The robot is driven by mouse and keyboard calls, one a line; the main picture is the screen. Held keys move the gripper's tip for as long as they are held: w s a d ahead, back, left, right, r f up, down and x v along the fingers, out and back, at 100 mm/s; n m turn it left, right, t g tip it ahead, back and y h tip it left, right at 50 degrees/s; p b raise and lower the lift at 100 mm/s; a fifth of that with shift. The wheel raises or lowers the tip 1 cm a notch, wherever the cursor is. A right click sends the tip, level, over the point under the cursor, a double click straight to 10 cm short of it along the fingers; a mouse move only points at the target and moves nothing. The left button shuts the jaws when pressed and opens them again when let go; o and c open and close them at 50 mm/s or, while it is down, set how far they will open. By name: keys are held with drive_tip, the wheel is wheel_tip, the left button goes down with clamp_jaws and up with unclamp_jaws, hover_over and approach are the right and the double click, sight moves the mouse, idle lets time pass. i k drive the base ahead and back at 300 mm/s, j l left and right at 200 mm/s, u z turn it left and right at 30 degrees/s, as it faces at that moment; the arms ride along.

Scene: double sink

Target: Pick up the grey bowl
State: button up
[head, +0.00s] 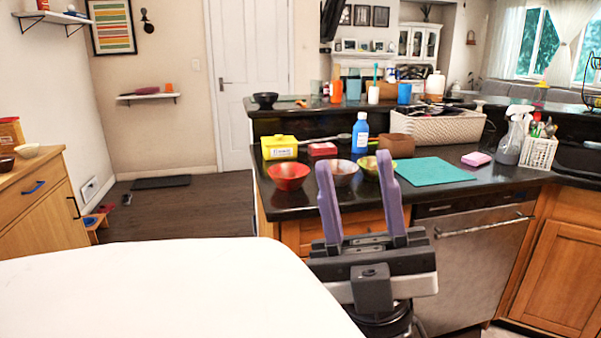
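The grey bowl (345,176) stands on the dark counter near its front edge, between a red bowl (289,172) and a yellow-green bowl (369,165). My gripper (354,163) is open, with its two purple fingers pointing up and away from me. Seen from the head, the grey bowl shows in the gap between the fingers, and the left finger covers part of its left side. The gripper's body is lower in the picture, in front of the counter. Nothing is held. I cannot tell the exact distance from fingertips to bowl.
Behind the bowls are a yellow box (279,147), a pink-red block (322,149), a blue bottle (360,134) and a brown box (396,146). A teal mat (430,171) lies to the right. A dishwasher (465,265) is below the counter. A white surface (160,295) fills the lower left.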

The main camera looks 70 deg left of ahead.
sight(343, 172)
drive_tip(key=u, duration=1.75)
